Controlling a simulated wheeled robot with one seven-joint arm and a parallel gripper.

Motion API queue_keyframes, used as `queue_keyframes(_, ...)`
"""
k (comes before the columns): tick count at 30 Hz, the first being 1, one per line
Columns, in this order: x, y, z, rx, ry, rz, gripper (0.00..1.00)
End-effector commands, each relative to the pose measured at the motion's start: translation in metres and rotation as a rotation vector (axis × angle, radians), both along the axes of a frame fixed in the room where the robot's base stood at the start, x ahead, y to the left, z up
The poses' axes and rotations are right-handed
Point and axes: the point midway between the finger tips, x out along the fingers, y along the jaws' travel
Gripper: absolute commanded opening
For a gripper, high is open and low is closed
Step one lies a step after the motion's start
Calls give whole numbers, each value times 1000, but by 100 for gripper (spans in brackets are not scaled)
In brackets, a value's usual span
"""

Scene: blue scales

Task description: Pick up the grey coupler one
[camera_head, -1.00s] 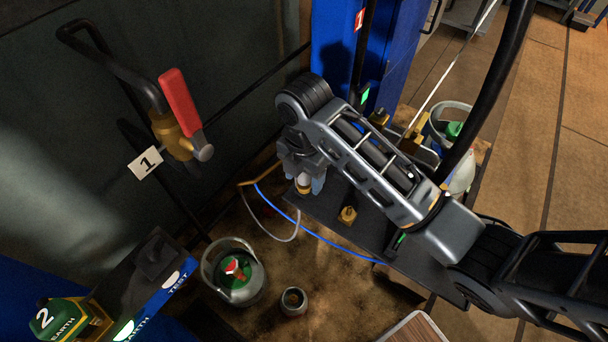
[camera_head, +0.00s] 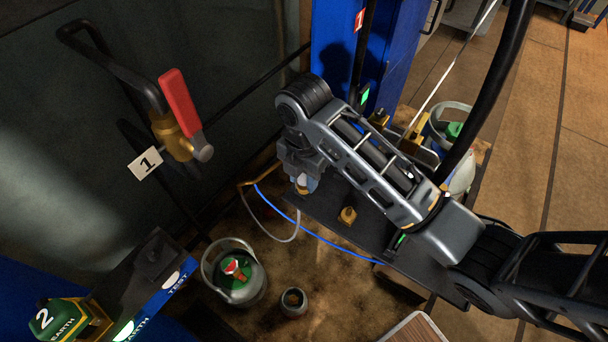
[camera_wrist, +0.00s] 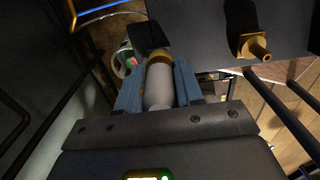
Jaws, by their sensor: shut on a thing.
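The grey coupler (camera_wrist: 159,86) is a pale grey cylinder with a brass-coloured collar at its far end. It lies between the two blue fingers of my gripper (camera_wrist: 160,76) in the wrist view, and the fingers are shut on it. In the head view my gripper (camera_head: 305,181) points down at the left end of a dark plate (camera_head: 330,212). The coupler (camera_head: 302,188) shows there only in part, low between the fingers. Whether its brass end still touches a fitting on the plate, I cannot tell.
A brass fitting (camera_head: 348,215) stands on the plate beside my gripper. A red-handled valve (camera_head: 180,103) is on the left. A gas cylinder (camera_head: 236,281) and a small round pot (camera_head: 293,301) stand below. Blue and grey hoses curve nearby. A blue post (camera_head: 340,40) rises behind.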

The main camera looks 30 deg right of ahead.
Motion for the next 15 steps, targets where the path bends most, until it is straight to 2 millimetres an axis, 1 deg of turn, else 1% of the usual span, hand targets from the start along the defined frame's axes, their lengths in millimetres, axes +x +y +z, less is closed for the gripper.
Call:
queue_keyframes(5, 1, 0, 5, 0, -3, 1, 4)
queue_keyframes(8, 1, 0, 13, 0, -2, 1, 4)
queue_keyframes(15, 1, 0, 41, 0, -4, 2, 4)
